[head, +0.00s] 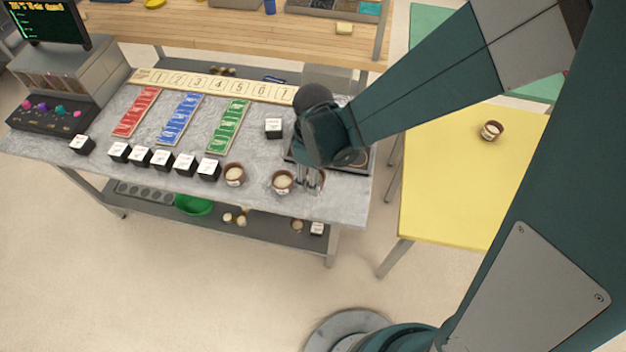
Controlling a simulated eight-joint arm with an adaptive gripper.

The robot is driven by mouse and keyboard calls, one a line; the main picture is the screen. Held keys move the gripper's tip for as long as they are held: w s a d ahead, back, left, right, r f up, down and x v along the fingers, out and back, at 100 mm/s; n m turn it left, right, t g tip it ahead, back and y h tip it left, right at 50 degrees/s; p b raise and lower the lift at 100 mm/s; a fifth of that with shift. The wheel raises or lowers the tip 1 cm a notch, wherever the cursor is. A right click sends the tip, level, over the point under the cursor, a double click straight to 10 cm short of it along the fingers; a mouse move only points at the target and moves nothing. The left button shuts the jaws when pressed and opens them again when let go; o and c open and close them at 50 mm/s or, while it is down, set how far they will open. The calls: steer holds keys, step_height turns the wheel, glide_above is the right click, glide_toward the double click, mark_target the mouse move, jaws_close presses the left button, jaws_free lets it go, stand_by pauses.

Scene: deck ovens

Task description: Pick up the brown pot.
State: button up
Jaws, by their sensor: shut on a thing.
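Several small brown pots with pale tops are in view. My gripper (309,184) points down at the front right of the grey table (260,195). It is shut on a brown pot (319,179), which is partly hidden behind the fingers. I cannot tell whether this pot touches the table. A second brown pot (283,182) stands just left of the fingers. A third brown pot (234,175) stands further left. Another brown pot (491,131) is on the yellow table (440,190) at the right.
A row of black boxes with white tops (163,160) runs left of the pots. One more black box (273,129) stands behind them. A dark tray (352,162) lies beside my gripper. Red, blue and green strips (180,119) lie further back. The yellow table is mostly clear.

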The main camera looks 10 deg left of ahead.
steer(key=shift+r, duration=2.45)
steer(key=shift+d, duration=0.1)
steer(key=shift+w+d, duration=0.35)
steer(key=shift+d, duration=0.05)
steer(key=w+d+m, duration=0.3)
steer(key=d+m, duration=0.3)
steer(key=d, duration=0.7)
steer(key=w+d+m, duration=0.3)
steer(key=d+m, duration=0.3)
steer(key=d, duration=0.8)
steer(key=w+d+m, duration=0.3)
steer(key=d+m, duration=0.3)
steer(key=d, duration=0.8)
steer(key=shift+w+d+r, duration=0.15)
steer(key=shift+w, duration=0.1)
